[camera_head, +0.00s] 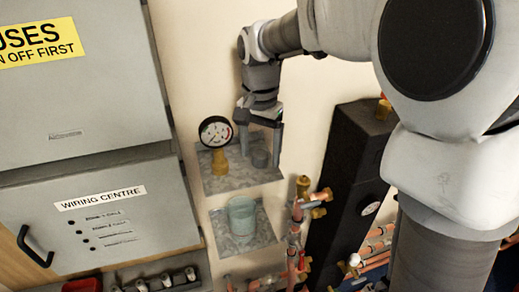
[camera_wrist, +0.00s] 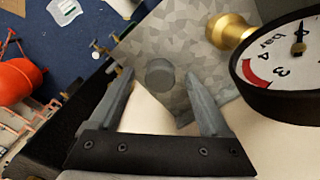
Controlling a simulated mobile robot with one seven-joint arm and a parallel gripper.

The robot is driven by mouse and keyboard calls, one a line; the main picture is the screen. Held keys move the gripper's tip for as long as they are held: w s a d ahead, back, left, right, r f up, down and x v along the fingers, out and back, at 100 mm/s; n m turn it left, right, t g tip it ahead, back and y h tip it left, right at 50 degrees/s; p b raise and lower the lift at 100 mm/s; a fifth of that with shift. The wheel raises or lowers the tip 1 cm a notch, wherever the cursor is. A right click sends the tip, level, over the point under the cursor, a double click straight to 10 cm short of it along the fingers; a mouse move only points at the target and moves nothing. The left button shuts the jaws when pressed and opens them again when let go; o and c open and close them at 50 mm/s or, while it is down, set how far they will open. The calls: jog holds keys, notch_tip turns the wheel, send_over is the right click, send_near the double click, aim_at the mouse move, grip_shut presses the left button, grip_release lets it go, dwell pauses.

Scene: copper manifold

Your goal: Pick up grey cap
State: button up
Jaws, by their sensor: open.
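The grey cap (camera_head: 260,158) is a short dark grey cylinder standing on the upper metal shelf (camera_head: 222,184), right of a pressure gauge. In the wrist view the cap (camera_wrist: 160,74) lies ahead of the fingertips, between their lines, and nothing holds it. My gripper (camera_head: 259,137) is open and empty, pointing down over the shelf with its fingers close above the cap. In the wrist view my gripper (camera_wrist: 158,88) shows both fingers spread wide, the cap apart from them.
A pressure gauge (camera_head: 216,132) on a brass fitting stands close left of my gripper. A lower shelf holds a translucent greenish jar (camera_head: 241,215). A black cabinet (camera_head: 350,175) and copper pipes (camera_head: 296,215) are to the right. Grey wiring boxes (camera_head: 100,220) are at left.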

jog(key=shift+c, duration=0.3)
grip_shut()
jog(key=shift+r, duration=0.1)
